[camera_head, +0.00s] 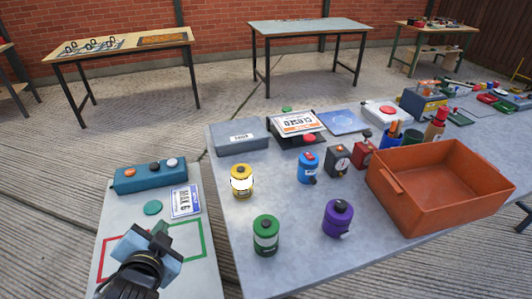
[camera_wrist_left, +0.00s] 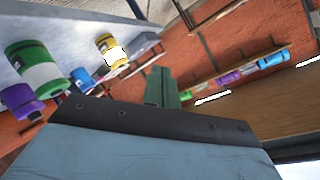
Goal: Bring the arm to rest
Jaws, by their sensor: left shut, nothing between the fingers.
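My left gripper (camera_head: 163,232) is shut and empty. It is above the small side table (camera_head: 110,205) at the lower left, left of the main table. In the left wrist view the shut fingers (camera_wrist_left: 162,90) point out past the gripper body, with nothing between them. My right gripper is in neither view.
The main table (camera_head: 225,225) holds a yellow canister (camera_head: 242,181), a green canister (camera_head: 265,235), a purple canister (camera_head: 338,217), a blue canister (camera_head: 308,168) and an orange crate (camera_head: 400,205). A teal button box (camera_head: 150,176) and a card (camera_head: 186,201) lie on the side table beyond my gripper.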

